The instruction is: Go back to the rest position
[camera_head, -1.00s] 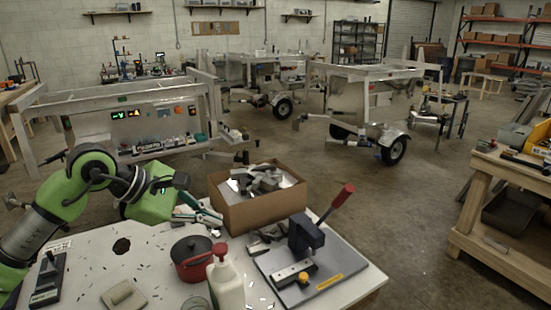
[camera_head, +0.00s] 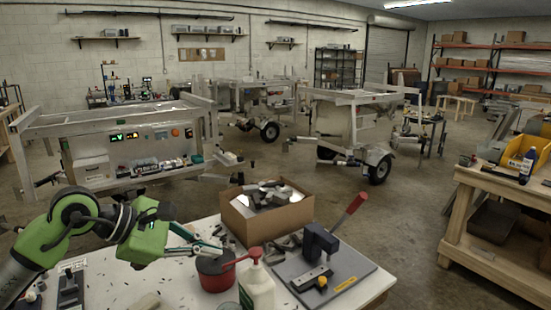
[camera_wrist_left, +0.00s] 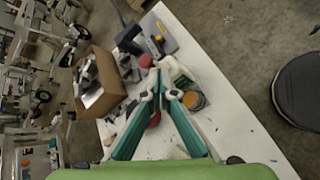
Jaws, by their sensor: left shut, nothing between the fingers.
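My left gripper (camera_head: 200,248) is on the green arm that comes in from the left in the head view. Its teal fingers are shut with nothing between them, above the white table near the red pot (camera_head: 215,272). In the left wrist view the two teal fingers (camera_wrist_left: 158,88) meet at their tips. The tips overlap the pot in the head view; I cannot tell the height between them. My right gripper is not in view.
The white table (camera_head: 190,300) carries a cardboard box (camera_head: 272,216) of metal parts, a white bottle with a red pump (camera_head: 256,290) and a lever press (camera_head: 322,260). A wooden workbench (camera_head: 495,225) stands at the right. Trailers stand behind on open floor.

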